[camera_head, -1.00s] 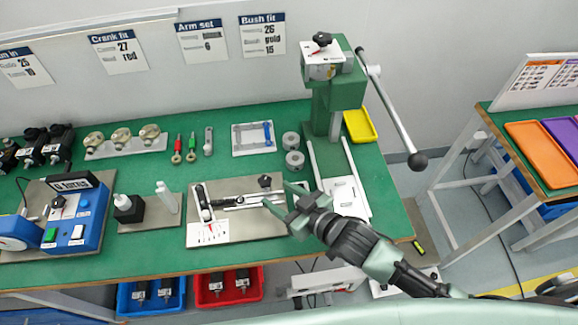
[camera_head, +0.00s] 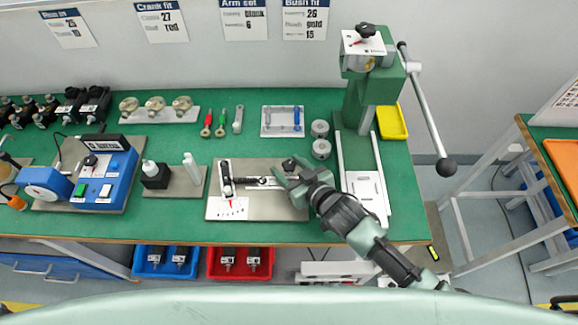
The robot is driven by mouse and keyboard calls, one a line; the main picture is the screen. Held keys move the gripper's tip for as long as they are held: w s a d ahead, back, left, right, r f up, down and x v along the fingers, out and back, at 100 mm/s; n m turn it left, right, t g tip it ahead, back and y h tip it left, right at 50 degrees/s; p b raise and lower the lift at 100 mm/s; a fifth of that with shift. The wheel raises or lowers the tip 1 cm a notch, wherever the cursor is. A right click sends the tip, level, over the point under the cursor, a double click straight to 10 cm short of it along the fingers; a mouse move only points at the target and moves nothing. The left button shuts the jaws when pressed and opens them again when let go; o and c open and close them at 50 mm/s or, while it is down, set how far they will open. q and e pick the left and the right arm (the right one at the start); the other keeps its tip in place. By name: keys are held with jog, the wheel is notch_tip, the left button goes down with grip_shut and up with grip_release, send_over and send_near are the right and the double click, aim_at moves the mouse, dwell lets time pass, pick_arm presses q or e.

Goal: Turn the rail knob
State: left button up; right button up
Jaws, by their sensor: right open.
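The fixture plate (camera_head: 265,208) is a pale metal sheet on the green bench and carries a slim rail (camera_head: 262,183). A black knob (camera_head: 289,164) stands at the rail's right end and appears to be the rail knob. A dark lever arm (camera_head: 226,178) and a white card with a red pointer (camera_head: 229,208) are at the plate's left. My right gripper (camera_head: 284,183) is open, over the right part of the plate, just below the knob in the picture. Its fingers hide part of the rail's end; contact cannot be told. My left gripper is not in view.
A green press (camera_head: 362,95) with a long lever (camera_head: 425,110) stands to the right. Grey bushes (camera_head: 321,149) sit behind the gripper. Red and blue bins (camera_head: 240,263) are below the bench edge.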

grip_shut()
jog(key=shift+r+p, duration=0.1)
jog(key=shift+p, duration=0.4)
jog(key=shift+y, duration=0.4)
grip_release()
jog(key=v, duration=0.7)
jog(key=shift+s+d+r+b, duration=0.1)
jog(key=shift+s+d+b, duration=0.15)
jog(key=shift+b, duration=0.15)
